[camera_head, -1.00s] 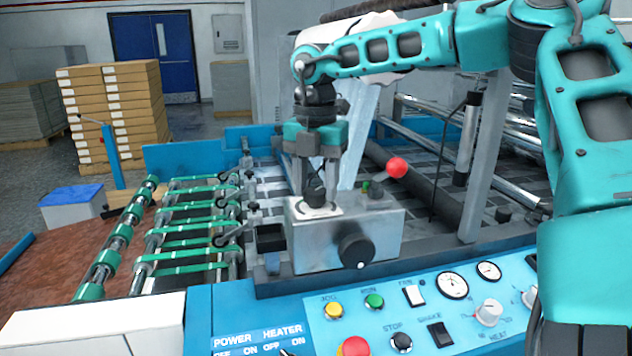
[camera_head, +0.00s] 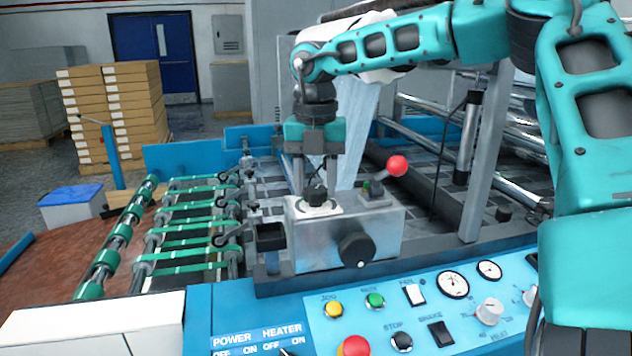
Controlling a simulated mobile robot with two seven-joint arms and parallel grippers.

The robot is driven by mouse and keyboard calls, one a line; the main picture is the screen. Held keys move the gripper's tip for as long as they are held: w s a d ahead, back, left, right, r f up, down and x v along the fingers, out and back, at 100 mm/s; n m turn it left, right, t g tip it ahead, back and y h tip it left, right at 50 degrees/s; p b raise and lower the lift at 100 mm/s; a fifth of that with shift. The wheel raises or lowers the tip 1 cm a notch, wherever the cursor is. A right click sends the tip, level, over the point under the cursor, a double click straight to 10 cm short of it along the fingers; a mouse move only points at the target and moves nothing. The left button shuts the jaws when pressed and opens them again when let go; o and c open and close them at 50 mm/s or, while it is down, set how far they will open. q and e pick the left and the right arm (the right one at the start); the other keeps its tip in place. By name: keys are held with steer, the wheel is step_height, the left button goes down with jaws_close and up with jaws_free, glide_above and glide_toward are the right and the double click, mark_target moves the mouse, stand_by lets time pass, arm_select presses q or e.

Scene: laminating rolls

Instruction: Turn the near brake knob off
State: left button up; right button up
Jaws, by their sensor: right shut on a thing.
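A small black knob (camera_head: 317,196) on a pale round dial sits on top of a grey metal box (camera_head: 312,246) in the middle of the view. My right gripper (camera_head: 317,189) points straight down with its fingers shut on this knob. The fingers hide part of the knob, and I cannot read its dial marks. My left gripper is not in view.
A larger black knob (camera_head: 356,250) is on the box's front, and a red-balled lever (camera_head: 397,166) rises at its right. A blue control panel (camera_head: 318,312) with buttons and gauges lies in front. Green-banded rollers (camera_head: 187,237) run at the left.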

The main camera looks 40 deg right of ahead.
steer(key=n, duration=0.3)
steer(key=shift+n, duration=0.3)
steer(key=n, duration=0.4)
steer(key=shift+n, duration=0.3)
steer(key=n, duration=0.4)
steer(key=shift+a+n, duration=0.1)
steer(key=shift+n, duration=0.2)
steer(key=n, duration=0.3)
steer(key=shift+n+p, duration=0.3)
steer(key=shift+p, duration=0.1)
steer(key=n, duration=0.8)
steer(key=shift+p, duration=0.35)
steer(key=n, duration=0.4)
steer(key=shift+s, duration=0.1)
steer(key=shift+n, duration=1.7)
